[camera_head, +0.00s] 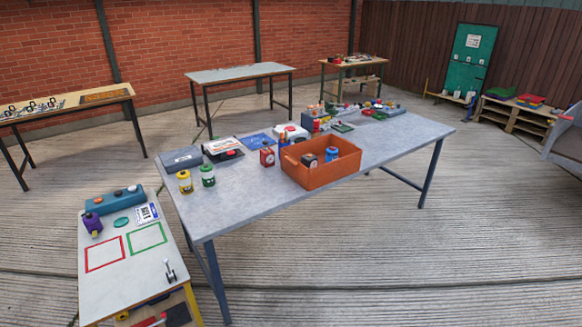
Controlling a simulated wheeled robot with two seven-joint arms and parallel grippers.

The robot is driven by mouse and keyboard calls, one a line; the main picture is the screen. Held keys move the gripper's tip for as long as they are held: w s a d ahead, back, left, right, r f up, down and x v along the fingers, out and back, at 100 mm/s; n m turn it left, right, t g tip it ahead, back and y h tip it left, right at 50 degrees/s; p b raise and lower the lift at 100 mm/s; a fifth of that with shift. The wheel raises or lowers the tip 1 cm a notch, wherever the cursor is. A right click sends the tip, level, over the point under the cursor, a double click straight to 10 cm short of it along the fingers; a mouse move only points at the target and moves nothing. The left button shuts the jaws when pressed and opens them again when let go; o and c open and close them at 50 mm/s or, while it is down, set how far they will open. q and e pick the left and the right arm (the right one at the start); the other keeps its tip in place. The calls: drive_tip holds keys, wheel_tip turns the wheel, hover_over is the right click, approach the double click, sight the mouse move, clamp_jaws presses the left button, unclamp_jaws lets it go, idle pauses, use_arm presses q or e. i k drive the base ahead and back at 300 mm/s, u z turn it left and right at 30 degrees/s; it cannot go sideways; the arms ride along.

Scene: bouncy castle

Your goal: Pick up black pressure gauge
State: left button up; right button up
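An orange open crate (318,177) stands on the grey table (240,198) near its front edge. Inside it a small dark round object (310,160) with a reddish patch sits beside a blue container (332,154). The dark object looks like the black pressure gauge, but it is too small to be sure. The crate's front wall hides its lower part. A red gauge-like object (267,156) stands on the table just left of the crate. Neither of my grippers is in view.
A yellow container (185,182) and a green-and-white one (208,175) stand at the table's left. Several small items crowd its far side. A low white bench (125,262) stands at front left. The table's right end and the floor in front are clear.

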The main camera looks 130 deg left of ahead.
sight(312, 162)
drive_tip(key=u, duration=3.9)
drive_tip(key=k, duration=0.85)
drive_tip(key=z, duration=1.15)
drive_tip(key=i, duration=2.15)
drive_tip(key=u, duration=0.55)
drive_tip(key=i, duration=1.6)
drive_tip(key=u, duration=2)
drive_tip(key=i, duration=0.85)
drive_tip(key=u, duration=0.75)
